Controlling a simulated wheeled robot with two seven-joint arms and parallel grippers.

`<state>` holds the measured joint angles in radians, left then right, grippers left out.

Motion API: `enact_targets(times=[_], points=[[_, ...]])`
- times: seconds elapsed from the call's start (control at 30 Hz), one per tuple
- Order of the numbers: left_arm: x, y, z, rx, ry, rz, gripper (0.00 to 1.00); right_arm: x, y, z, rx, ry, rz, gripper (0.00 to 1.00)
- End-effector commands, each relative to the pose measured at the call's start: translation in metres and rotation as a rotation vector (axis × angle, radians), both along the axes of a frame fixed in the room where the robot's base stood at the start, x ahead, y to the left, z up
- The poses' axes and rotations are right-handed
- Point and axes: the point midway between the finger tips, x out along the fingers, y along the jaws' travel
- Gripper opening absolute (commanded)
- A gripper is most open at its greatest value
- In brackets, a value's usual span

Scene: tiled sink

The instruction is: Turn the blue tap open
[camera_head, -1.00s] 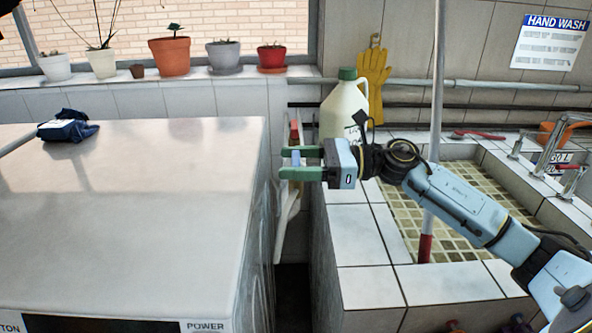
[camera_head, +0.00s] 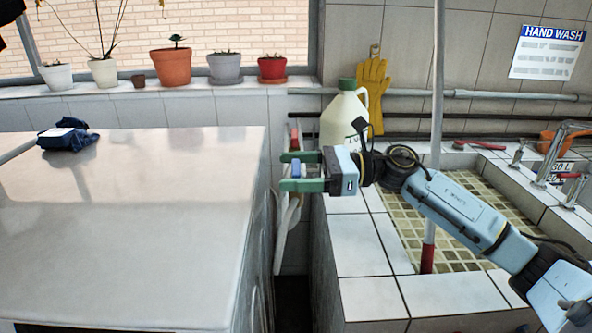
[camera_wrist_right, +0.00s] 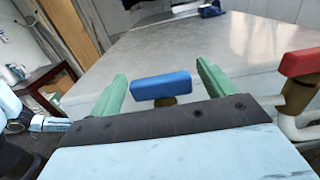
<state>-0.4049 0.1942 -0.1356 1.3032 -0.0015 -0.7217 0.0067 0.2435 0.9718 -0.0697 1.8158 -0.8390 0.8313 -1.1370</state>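The blue tap handle (camera_head: 296,169) is on pipework in the gap between the white-topped unit and the tiled sink. My right gripper (camera_head: 289,172) reaches it from the right in the head view. Its two green fingers are apart, with the blue handle between them. In the right wrist view, the blue handle (camera_wrist_right: 161,86) lies crosswise between the open fingers (camera_wrist_right: 160,85), with visible gaps on both sides. The brass stem under it is partly hidden by the gripper body. I cannot see my left gripper.
A red tap handle (camera_head: 294,138) sits just behind the blue one, and shows right of my gripper in the wrist view (camera_wrist_right: 300,62). A white jug (camera_head: 344,120) stands close behind my gripper. The white-topped unit (camera_head: 130,230) is to the left, the tiled sink (camera_head: 365,255) to the right.

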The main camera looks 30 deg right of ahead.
Motion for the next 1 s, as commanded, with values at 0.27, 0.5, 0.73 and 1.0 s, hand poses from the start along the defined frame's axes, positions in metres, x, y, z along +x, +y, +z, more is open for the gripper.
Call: enact_targets(times=[0.27, 0.5, 0.73, 1.0], points=[[0.000, 0.000, 0.000, 0.000, 0.000, 0.000, 0.00, 0.000, -0.001, -0.001, 0.000, 0.001, -0.001, 0.82], [0.001, 0.000, -0.001, 0.001, 0.003, 0.000, 0.00, -0.011, -0.020, -0.003, -0.001, 0.005, -0.003, 0.82], [0.012, -0.003, 0.008, -0.002, -0.012, 0.004, 0.00, -0.034, -0.059, -0.003, 0.000, 0.006, -0.004, 0.82], [0.007, -0.002, 0.010, -0.001, -0.009, 0.005, 0.00, -0.058, -0.098, -0.001, 0.000, 0.002, -0.003, 0.82]])
